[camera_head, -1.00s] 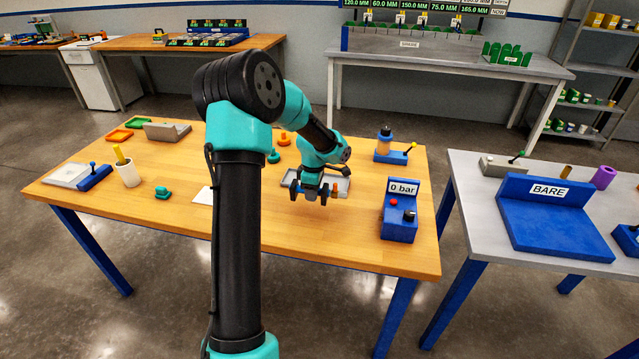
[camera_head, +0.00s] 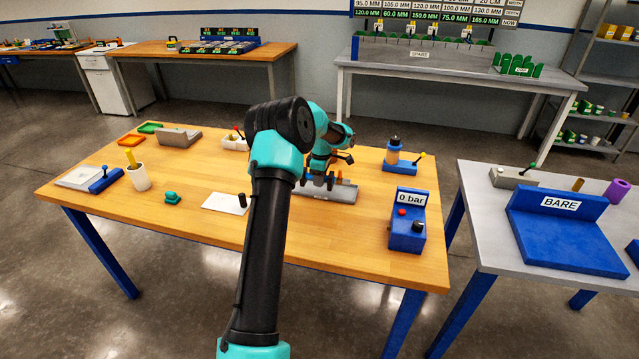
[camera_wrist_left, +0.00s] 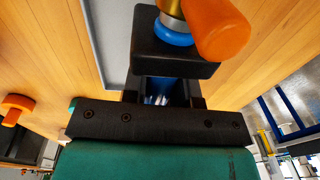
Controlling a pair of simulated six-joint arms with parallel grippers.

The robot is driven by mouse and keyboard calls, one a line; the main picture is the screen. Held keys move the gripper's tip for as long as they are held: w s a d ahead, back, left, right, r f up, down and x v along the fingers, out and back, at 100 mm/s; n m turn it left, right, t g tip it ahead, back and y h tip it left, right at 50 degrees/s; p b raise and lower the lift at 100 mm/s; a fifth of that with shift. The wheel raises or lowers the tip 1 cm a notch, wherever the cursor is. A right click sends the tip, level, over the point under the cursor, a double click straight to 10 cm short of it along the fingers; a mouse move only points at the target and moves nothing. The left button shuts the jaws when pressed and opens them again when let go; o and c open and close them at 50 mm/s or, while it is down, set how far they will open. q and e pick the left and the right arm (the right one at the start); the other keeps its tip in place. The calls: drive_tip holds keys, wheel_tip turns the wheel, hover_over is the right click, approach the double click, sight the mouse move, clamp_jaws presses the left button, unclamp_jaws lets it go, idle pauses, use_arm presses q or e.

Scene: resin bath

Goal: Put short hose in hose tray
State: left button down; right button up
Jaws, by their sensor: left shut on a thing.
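My left gripper (camera_head: 318,182) is low over a shallow grey tray (camera_head: 345,196) at the right middle of the wooden table. It is shut on a piece that looks like the short hose. In the left wrist view this short hose (camera_wrist_left: 222,28) is an orange cylinder, with a brass collar and a blue ring beside it at the dark jaws (camera_wrist_left: 175,58). In the head view only a little orange shows beside the jaws. I cannot tell whether it touches the tray. The grey tray's edge also shows in the left wrist view (camera_wrist_left: 105,35). My right gripper is not in view.
A blue box reading 0 bar (camera_head: 407,235) stands right of the tray. A blue stand with a bottle (camera_head: 394,152) is behind it. A white sheet (camera_head: 222,203) and a teal fitting (camera_head: 172,197) lie left. Bare wood is in front.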

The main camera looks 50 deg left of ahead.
sight(319, 190)
use_arm(q)
drive_tip(key=shift+w+a+f, duration=0.1)
drive_tip(key=shift+w+a, duration=0.85)
drive_tip(key=shift+a, duration=0.2)
drive_tip(key=shift+f, duration=1.75)
drive_tip(key=shift+f, duration=0.1)
drive_tip(key=c, duration=1)
unclamp_jaws()
drive_tip(key=r, duration=1.2)
drive_tip(key=shift+w+r, duration=0.1)
drive_tip(key=shift+w, duration=0.3)
